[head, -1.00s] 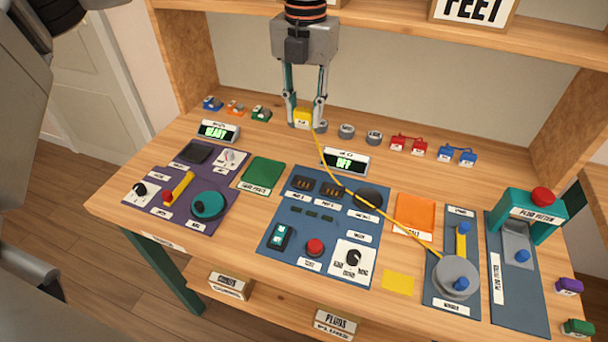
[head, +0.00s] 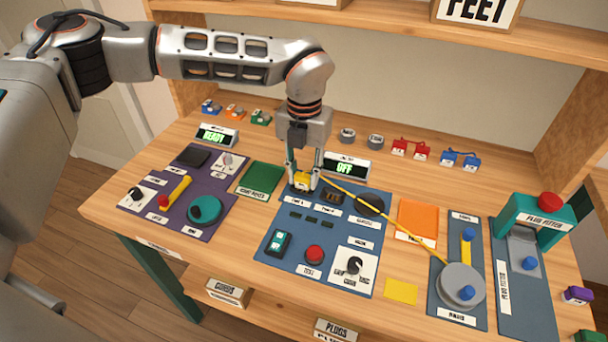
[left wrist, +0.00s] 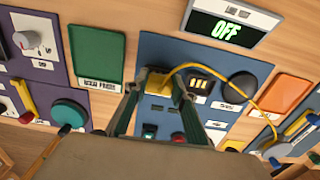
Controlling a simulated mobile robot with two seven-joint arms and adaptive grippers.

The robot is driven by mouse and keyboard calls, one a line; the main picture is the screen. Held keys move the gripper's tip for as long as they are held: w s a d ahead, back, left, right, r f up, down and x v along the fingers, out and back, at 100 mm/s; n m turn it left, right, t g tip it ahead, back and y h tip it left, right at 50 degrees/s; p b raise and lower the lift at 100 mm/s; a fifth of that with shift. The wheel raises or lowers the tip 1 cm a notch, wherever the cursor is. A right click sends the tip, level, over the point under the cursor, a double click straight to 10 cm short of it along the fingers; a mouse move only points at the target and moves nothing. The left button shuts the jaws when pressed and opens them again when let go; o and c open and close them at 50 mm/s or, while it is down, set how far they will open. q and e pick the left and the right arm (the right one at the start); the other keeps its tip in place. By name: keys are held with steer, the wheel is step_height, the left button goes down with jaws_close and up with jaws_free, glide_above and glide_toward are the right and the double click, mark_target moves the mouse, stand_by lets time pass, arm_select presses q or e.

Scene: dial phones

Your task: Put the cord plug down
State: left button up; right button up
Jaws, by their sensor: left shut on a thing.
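The yellow cord plug (head: 304,181) is between the fingers of my left gripper (head: 304,180), which is shut on it. It is over the upper left of the blue panel (head: 283,262), by a dark port block (head: 333,196). I cannot tell whether the plug touches the panel. Its yellow cord (head: 400,228) runs right to the grey reel (head: 460,287). In the left wrist view the yellow plug (left wrist: 179,82) shows partly, behind the fingers, with the cord (left wrist: 232,86) leading off right. My right gripper is not in view.
An "OFF" display (head: 345,167) stands just behind the blue panel. A green mat (head: 260,180) lies left of the panel and an orange mat (head: 418,219) right. A purple panel (head: 166,223) is further left. Grey rings and red and blue plugs line the back.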

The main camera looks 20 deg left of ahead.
arm_select(q)
steer(key=shift+f, duration=0.3)
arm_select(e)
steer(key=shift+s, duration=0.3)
arm_select(q)
steer(key=shift+f, duration=0.25)
steer(key=shift+s+f, duration=0.15)
steer(key=shift+f, duration=0.15)
steer(key=o, duration=1)
steer(key=shift+f, duration=0.2)
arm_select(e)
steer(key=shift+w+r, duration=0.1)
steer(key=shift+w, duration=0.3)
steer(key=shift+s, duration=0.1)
